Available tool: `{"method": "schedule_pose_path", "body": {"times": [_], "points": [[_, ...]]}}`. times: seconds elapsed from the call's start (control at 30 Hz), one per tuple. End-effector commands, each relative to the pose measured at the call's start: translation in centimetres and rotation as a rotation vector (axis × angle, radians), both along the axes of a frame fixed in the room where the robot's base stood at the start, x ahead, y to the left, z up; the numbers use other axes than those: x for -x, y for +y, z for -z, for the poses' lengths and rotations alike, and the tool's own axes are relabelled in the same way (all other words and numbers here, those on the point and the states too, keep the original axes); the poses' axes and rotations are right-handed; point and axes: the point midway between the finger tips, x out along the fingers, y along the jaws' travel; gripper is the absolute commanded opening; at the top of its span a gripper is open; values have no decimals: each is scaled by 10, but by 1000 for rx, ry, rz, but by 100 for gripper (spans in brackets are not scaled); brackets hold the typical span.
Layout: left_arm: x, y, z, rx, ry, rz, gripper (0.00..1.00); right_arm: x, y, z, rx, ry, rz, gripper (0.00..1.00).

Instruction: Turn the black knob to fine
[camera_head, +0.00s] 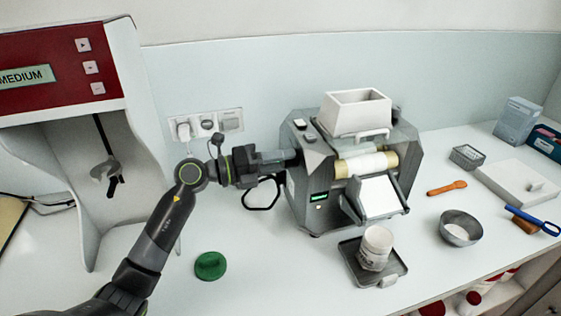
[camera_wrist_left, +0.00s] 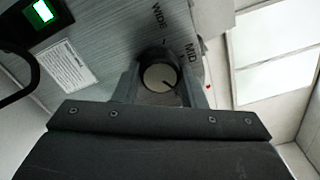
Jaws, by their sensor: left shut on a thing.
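The grey mill (camera_head: 318,165) stands on the white counter, with a white hopper on top and rollers in front. My left gripper (camera_head: 292,157) reaches its left side. In the left wrist view the black knob (camera_wrist_left: 160,76), with a pale face and a dark pointer line, sits between the fingers of my left gripper (camera_wrist_left: 160,85), which is shut on it. The pointer tilts to the lower right in that view. The printed words WIDE (camera_wrist_left: 159,20) and MID (camera_wrist_left: 190,50) show beside the knob; no "fine" mark is visible. My right gripper is not in view.
A white jar (camera_head: 376,247) stands on a dark tray (camera_head: 351,260) before the mill. A green lid (camera_head: 210,266) lies on the counter. A red-and-white machine (camera_head: 58,80) is at left. A metal bowl (camera_head: 461,229) and orange spoon (camera_head: 447,188) lie right. A black loop handle (camera_head: 262,206) is below my gripper.

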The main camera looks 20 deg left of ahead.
Motion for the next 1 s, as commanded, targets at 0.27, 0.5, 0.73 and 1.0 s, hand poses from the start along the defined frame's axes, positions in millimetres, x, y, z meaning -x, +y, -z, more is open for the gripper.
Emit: {"method": "schedule_pose_path", "body": {"times": [0.27, 0.5, 0.73, 1.0], "points": [[0, 0, 1, -1, 3, 1, 56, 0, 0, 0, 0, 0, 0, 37], [0, 0, 1, -1, 2, 0, 59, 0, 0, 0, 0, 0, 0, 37], [5, 10, 3, -3, 1, -3, 59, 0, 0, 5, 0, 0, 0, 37], [26, 40, 4, -5, 2, -2, 59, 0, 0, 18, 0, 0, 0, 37]]}}
